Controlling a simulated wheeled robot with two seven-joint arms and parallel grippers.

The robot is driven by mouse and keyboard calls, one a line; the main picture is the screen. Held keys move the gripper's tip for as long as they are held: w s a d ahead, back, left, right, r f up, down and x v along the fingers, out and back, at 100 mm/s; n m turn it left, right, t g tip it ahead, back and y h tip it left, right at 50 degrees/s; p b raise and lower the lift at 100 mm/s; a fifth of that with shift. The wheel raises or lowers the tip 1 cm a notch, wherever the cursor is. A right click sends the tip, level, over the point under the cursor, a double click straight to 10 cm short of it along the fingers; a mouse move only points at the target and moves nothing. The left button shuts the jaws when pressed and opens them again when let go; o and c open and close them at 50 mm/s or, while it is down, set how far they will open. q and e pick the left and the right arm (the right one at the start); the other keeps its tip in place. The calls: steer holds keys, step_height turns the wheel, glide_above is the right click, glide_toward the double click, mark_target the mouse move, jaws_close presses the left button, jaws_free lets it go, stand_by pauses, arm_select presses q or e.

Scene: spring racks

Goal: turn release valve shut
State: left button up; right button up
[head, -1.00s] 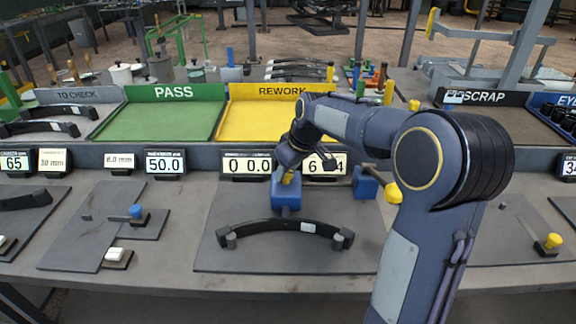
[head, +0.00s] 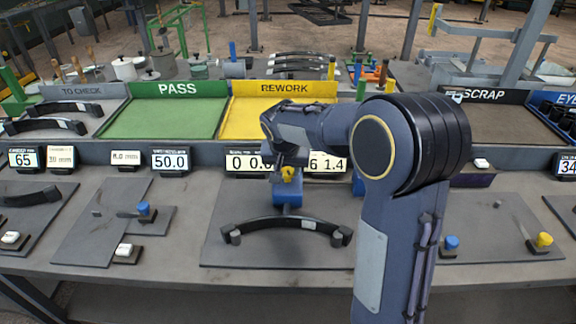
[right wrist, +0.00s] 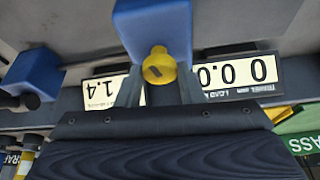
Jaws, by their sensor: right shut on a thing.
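The release valve is a yellow knob (head: 288,173) on the front of the blue press block (head: 287,193). A dark curved spring (head: 285,222) lies under the press block. My left gripper is not in view.
A load display (right wrist: 235,77) reads 0.0, and a display beside it (right wrist: 103,92) reads 1.4. A second blue block (right wrist: 33,75) stands beside the press. Green PASS (head: 165,115) and yellow REWORK (head: 265,115) trays lie behind. My right arm covers the bench right of the spring.

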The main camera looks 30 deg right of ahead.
steer(key=shift+a+m+g+h, duration=0.1)
steer(key=shift+m+g+h, duration=0.35)
steer(key=shift+m, duration=1.15)
steer(key=o, duration=1)
steer(key=shift+c, duration=0.2)
steer(key=v, duration=0.7)
steer(key=shift+r, duration=0.4)
steer(key=shift+s+a, duration=0.1)
